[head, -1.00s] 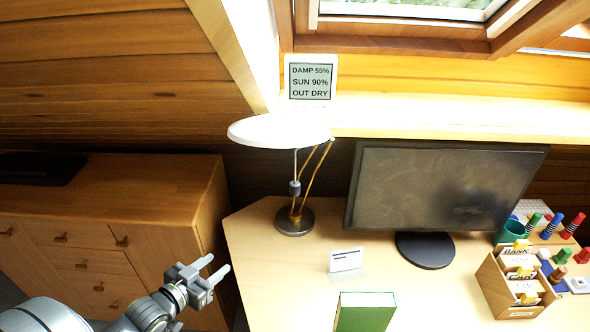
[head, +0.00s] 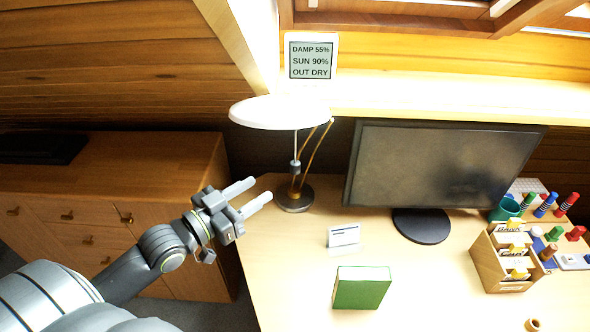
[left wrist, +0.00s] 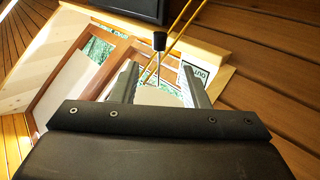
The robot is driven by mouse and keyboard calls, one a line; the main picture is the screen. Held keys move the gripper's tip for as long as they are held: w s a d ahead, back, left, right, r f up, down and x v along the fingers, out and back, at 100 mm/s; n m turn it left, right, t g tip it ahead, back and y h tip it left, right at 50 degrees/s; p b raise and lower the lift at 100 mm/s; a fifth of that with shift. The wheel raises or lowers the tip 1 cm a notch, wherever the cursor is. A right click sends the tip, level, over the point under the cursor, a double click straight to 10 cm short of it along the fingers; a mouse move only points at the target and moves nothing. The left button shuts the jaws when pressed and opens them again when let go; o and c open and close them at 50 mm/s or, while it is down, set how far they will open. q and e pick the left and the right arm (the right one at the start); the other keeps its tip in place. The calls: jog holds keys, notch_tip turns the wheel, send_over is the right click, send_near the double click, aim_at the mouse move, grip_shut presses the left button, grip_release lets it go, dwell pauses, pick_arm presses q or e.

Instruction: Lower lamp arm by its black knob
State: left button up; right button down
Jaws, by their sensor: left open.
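The desk lamp has a white disc shade (head: 278,112), a thin bronze arm (head: 318,155) and a round dark base (head: 294,197) on the desk's left part. Its dark knob (head: 295,167) sits on a thin rod below the shade. My right gripper is not in view.
A black monitor (head: 430,170) stands right of the lamp. A wooden card box (head: 502,262) is at right. A display panel (head: 311,61) stands behind the lamp.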

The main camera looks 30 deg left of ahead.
aim_at(291, 169)
pick_arm(q)
jog(key=x, duration=1.2)
jog(key=shift+d, duration=0.1)
jog(key=shift+c, duration=0.3)
grip_shut()
